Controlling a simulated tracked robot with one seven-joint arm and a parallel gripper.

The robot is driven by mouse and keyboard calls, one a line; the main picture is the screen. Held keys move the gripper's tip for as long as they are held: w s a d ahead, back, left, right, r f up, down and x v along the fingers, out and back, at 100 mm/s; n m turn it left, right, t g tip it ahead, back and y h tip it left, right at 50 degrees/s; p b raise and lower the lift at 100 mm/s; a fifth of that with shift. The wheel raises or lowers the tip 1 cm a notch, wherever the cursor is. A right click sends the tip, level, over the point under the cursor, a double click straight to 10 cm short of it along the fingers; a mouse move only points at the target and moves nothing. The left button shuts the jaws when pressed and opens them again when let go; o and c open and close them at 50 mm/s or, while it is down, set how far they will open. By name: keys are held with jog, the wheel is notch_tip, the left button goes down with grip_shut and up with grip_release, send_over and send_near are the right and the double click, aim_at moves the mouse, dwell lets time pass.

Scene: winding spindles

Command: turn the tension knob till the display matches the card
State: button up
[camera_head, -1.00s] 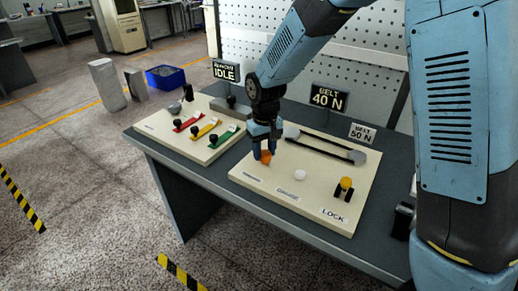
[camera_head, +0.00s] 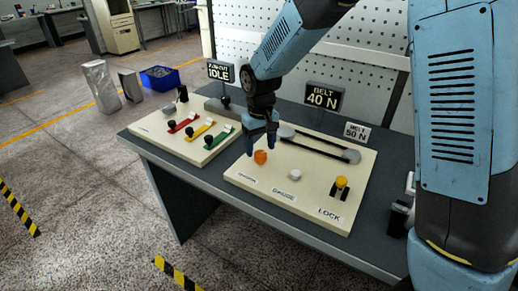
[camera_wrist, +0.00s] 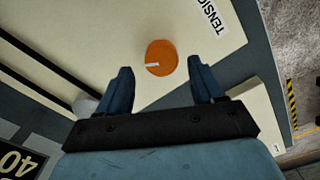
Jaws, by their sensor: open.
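The orange tension knob (camera_head: 260,157) sits on the right-hand cream panel (camera_head: 250,174). In the wrist view the knob (camera_wrist: 161,58) shows a white pointer mark and lies beyond the fingertips, between their lines, near a label reading "TENSIO". My gripper (camera_head: 262,147) is open above the knob, apart from it; its two blue fingers (camera_wrist: 160,78) hold nothing. The display (camera_head: 323,96) reads "BELT 40 N". The white card (camera_head: 356,131) reads "BELT 50 N".
The same panel carries a white button (camera_head: 295,175), a yellow knob (camera_head: 341,182) by the LOCK label, and a belt (camera_head: 318,147) on two pulleys. A left panel (camera_head: 165,130) has red, yellow and green levers. Another display (camera_head: 220,72) reads "IDLE".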

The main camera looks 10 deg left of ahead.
aim_at(262, 152)
notch_tip(262, 152, up, 12)
jog(key=shift+f, duration=0.2)
jog(key=shift+w, duration=0.1)
jog(key=s+d+r+m+t, duration=0.1)
jog(key=s+d+r+m, duration=0.3)
jog(key=d, duration=0.6)
jog(key=s+d+r+t, duration=0.1)
jog(key=d+r+t, duration=0.1)
jog(key=d+r, duration=0.55)
jog(key=s+d+f+m+t, duration=0.1)
jog(key=s+d+m+t, duration=0.1)
jog(key=s+d, duration=1.2)
jog(key=shift+d+m+t, duration=0.3)
jog(key=shift+d+m, duration=0.5)
jog(key=shift+d, duration=0.3)
jog(key=shift+s, duration=0.1)
jog(key=shift+c, duration=0.5)
grip_shut()
